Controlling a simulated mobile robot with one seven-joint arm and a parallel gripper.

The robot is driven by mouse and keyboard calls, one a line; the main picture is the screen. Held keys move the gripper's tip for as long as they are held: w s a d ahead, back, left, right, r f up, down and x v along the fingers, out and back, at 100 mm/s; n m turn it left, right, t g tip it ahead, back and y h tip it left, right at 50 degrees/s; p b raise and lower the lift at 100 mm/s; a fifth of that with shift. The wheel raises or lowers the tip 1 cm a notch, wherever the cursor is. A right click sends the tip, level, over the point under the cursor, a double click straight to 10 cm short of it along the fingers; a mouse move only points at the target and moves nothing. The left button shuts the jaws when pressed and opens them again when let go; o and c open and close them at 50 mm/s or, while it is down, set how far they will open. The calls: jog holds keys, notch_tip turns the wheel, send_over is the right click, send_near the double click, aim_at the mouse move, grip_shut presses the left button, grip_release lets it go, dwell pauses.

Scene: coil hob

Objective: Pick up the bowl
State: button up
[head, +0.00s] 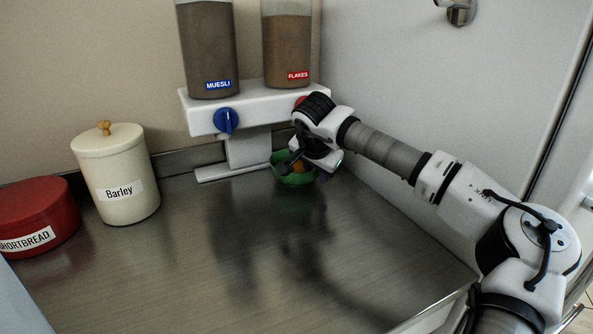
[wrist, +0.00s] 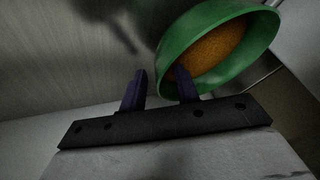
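The green bowl (head: 295,180) stands on the metal counter under the flakes side of the dispenser. In the wrist view the bowl (wrist: 205,30) holds orange-brown flakes (wrist: 222,50). My gripper (head: 288,163) is at the bowl's rim and hides part of it in the head view. In the wrist view my gripper (wrist: 160,78) has its two dark fingers apart. The right finger overlaps the bowl's opening and the left finger is outside, with the near rim between them. A gap shows between the fingers; contact with the wall cannot be told.
The white dispenser stand (head: 250,150) with muesli (head: 209,50) and flakes (head: 287,45) containers rises just behind the bowl. A grey wall panel (head: 430,80) is at the right. A barley jar (head: 117,175) and red shortbread tin (head: 38,212) stand left. The front counter (head: 210,260) is clear.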

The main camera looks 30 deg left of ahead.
grip_shut()
jog(key=shift+r, duration=0.1)
dwell(0.3)
